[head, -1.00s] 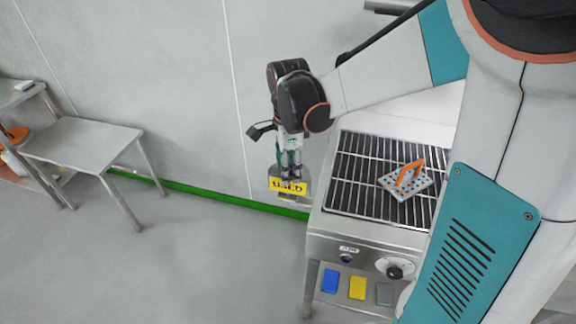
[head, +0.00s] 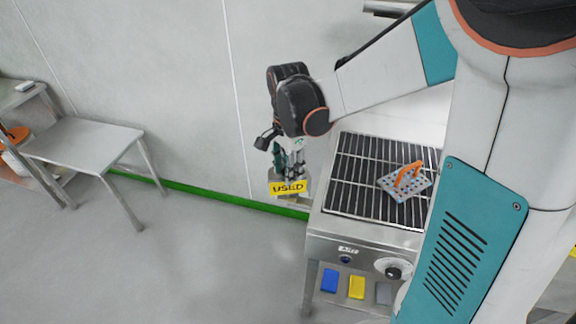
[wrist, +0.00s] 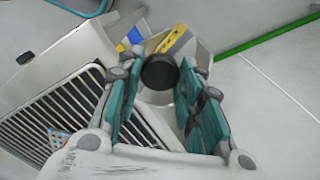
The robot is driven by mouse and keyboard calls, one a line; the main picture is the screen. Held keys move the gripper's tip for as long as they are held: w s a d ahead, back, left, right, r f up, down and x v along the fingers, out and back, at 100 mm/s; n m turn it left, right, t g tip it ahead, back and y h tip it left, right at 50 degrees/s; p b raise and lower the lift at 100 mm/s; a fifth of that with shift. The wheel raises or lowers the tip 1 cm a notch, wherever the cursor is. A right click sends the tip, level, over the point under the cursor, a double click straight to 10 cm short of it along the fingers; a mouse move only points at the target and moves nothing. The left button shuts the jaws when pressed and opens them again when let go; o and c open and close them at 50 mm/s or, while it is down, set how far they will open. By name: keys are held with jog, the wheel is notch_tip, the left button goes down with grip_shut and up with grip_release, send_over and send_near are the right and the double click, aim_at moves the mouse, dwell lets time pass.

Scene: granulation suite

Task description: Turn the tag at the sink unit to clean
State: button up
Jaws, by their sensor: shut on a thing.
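The tag is a yellow plate (head: 288,187) that reads USED toward the head camera. It hangs at the left side of the metal sink unit (head: 322,243), just below my gripper (head: 291,170). In the wrist view my gripper (wrist: 168,70) has its teal fingers shut on either side of the tag's round black knob (wrist: 158,73). The yellow strip (wrist: 171,38) of the tag shows edge-on beyond the knob. The tag's other faces are hidden from the head view.
A perforated plate with an orange handle (head: 408,180) lies on the slatted top (head: 375,195) of the unit. A grey table (head: 85,143) stands at left. The floor between is clear.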

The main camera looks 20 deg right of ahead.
jog(key=n, duration=0.4)
jog(key=shift+n+p, duration=0.3)
jog(key=shift+p, duration=0.1)
jog(key=n, duration=0.3)
jog(key=shift+n, duration=0.3)
jog(key=n+p, duration=0.1)
jog(key=n, duration=0.3)
jog(key=shift+n, duration=0.3)
jog(key=n, duration=0.3)
jog(key=shift+n, duration=0.3)
jog(key=n, duration=0.7)
jog(key=shift+p, duration=0.35)
jog(key=n, duration=0.3)
jog(key=shift+n, duration=2.5)
